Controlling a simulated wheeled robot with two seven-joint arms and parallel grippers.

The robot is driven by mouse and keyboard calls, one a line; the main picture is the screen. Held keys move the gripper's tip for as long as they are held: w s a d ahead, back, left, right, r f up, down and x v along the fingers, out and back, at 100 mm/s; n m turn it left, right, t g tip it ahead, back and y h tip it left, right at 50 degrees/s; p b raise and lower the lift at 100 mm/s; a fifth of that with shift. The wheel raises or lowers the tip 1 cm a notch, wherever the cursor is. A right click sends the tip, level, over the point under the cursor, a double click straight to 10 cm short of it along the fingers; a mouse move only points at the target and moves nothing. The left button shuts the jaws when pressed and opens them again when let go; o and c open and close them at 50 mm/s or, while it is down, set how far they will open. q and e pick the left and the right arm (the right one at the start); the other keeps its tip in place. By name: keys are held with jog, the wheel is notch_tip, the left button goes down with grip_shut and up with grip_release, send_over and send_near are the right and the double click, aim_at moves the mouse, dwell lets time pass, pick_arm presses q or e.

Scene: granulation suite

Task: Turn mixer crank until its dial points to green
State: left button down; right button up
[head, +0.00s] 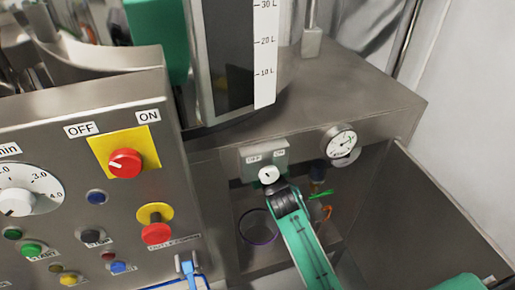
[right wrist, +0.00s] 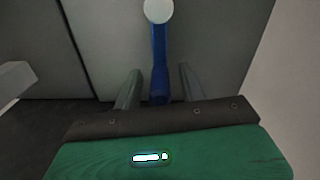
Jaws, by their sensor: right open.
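In the right wrist view a blue bar (right wrist: 160,62) with a white round end (right wrist: 158,10) stands between the two fingers of my right gripper (right wrist: 157,72). The fingers are open, with a gap on each side of the bar. In the head view my right gripper (head: 278,190) is just below a small box (head: 253,158) labelled OFF and ON. A white round knob (head: 268,174) shows at its tip. A round white dial (head: 341,142) with a needle is on the steel face to the right; its colour marks are too small to read surely. My left gripper is not in view.
A control panel (head: 110,215) with a red knob (head: 125,163), a red stop button (head: 155,235) and several small buttons fills the left. A tall tank with a litre scale (head: 264,60) stands behind. A steel side wall (head: 440,210) bounds the right.

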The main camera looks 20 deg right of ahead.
jog(key=shift+w, duration=1)
grip_shut()
jog(key=shift+d, duration=0.1)
jog(key=d+f+m, duration=0.6)
jog(key=f+m, duration=0.1)
jog(key=m, duration=1)
jog(key=shift+d+m, duration=0.25)
jog(key=shift+m, duration=0.15)
